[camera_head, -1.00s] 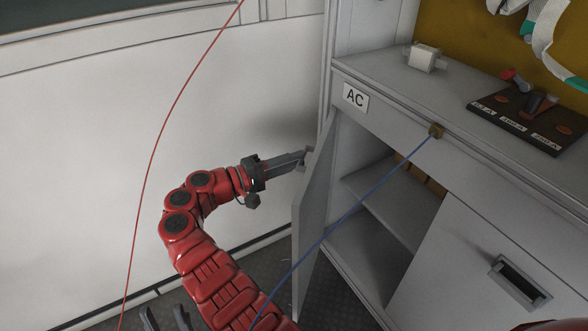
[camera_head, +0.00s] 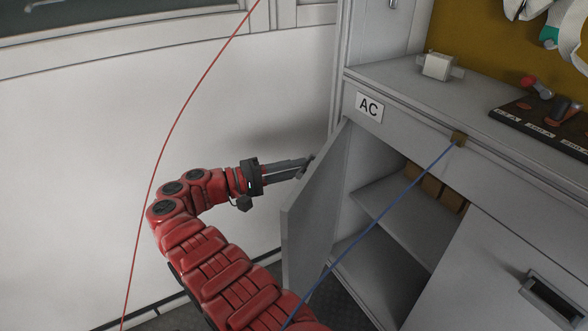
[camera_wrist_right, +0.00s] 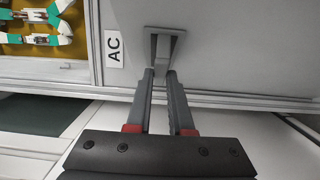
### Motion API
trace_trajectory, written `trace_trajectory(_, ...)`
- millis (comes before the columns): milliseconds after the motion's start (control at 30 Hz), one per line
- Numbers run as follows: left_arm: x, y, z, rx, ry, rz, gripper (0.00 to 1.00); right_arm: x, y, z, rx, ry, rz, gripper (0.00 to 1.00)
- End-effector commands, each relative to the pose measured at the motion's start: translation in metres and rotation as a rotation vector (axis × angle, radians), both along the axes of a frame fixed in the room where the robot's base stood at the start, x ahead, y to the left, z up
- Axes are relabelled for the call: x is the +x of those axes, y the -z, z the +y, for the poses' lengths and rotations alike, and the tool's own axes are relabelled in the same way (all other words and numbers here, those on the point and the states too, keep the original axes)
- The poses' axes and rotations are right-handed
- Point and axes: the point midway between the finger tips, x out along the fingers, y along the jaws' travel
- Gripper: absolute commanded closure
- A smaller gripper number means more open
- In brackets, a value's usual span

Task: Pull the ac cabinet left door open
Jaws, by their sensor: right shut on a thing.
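The left door (camera_head: 312,215) of the grey AC cabinet stands swung open, with its inner face showing in the head view. Its handle (camera_wrist_right: 163,48) is a metal bracket on the outer face, seen in the right wrist view. My right gripper (camera_head: 304,166) is on the outer side of the door, its fingers shut on the handle; they also show in the right wrist view (camera_wrist_right: 160,76). The handle is mostly hidden in the head view. The white AC label (camera_head: 369,107) is on the cabinet front above the opening. My left gripper is not in view.
Shelves (camera_head: 400,220) with brown boxes (camera_head: 432,186) show inside. The right door (camera_head: 480,265) is closed. A blue cable (camera_head: 385,205) crosses the opening, and a red cable (camera_head: 173,130) hangs left. A white wall (camera_head: 90,180) stands behind my right arm. A fuse (camera_head: 438,66) sits on the countertop.

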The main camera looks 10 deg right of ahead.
Motion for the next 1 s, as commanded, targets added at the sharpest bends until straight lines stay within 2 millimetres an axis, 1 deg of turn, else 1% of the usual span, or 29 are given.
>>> trace_trajectory(200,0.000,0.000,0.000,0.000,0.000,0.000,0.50,0.000,0.000,-0.002,0.000,0.004,-0.001,1.00)
trace_trajectory(233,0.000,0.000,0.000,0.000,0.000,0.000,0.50,0.000,0.000,-0.002,0.000,0.004,0.000,0.75)
trace_trajectory(367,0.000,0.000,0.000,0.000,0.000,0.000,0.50,0.000,0.000,-0.002,0.000,0.003,-0.001,0.51)
trace_trajectory(400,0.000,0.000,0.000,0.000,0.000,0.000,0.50,0.000,0.000,-0.002,0.001,0.003,-0.001,0.50)
trace_trajectory(767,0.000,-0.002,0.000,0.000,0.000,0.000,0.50,0.000,-0.001,0.000,0.002,-0.003,-0.001,0.50)
trace_trajectory(867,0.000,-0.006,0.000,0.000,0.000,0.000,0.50,0.000,-0.002,0.001,0.002,-0.016,-0.003,0.50)
trace_trajectory(1000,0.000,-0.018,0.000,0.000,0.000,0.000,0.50,-0.001,-0.004,0.001,0.000,-0.044,-0.004,0.50)
